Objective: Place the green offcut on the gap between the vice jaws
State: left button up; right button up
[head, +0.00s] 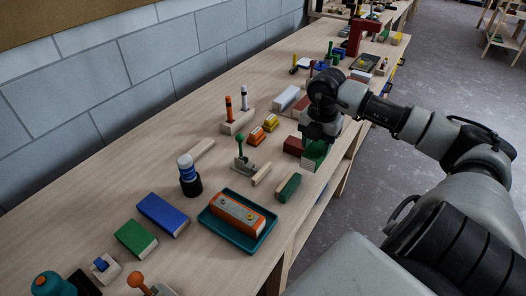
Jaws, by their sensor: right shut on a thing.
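My right gripper (316,139) is shut on a green block (314,156) near the front edge of the workbench, and the block's lower part shows below the fingers. I cannot tell whether the block touches the bench. A smaller dark green block (288,187) lies on the bench nearer to me, and a bigger green block (136,239) lies farther left. A red upright tool (361,36) stands far along the bench. I cannot make out the vice jaws or the gap between them clearly. My left gripper is not in view.
The long wooden bench (110,190) runs along a grey block wall. Near the gripper lie a dark red block (293,146) and yellow and orange pieces (263,130). A teal tray (207,222) holds an orange block. Bare bench shows along the wall.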

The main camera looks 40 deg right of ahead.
jog(key=w+a+f+p, duration=0.1)
jog(key=w+a+f, duration=0.1)
jog(key=f, duration=0.1)
jog(key=w+a+f+p, duration=0.2)
jog(key=w+a+f, duration=0.1)
jog(key=f, duration=0.1)
jog(key=w+a+f+p, duration=0.1)
jog(key=w+a+f, duration=0.1)
jog(key=w+f, duration=0.1)
jog(key=shift+w+a+f+p, duration=0.1)
jog(key=shift+a+f+p, duration=0.1)
jog(key=shift+a+p, duration=0.1)
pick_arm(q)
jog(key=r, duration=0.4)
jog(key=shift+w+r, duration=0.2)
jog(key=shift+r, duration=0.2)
pick_arm(e)
jog(key=shift+f, duration=0.1)
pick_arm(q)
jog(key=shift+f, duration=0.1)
pick_arm(e)
jog(key=shift+f, duration=0.1)
jog(key=o, duration=1)
jog(key=shift+d, duration=0.1)
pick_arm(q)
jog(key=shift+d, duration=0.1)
pick_arm(e)
jog(key=shift+o, duration=0.2)
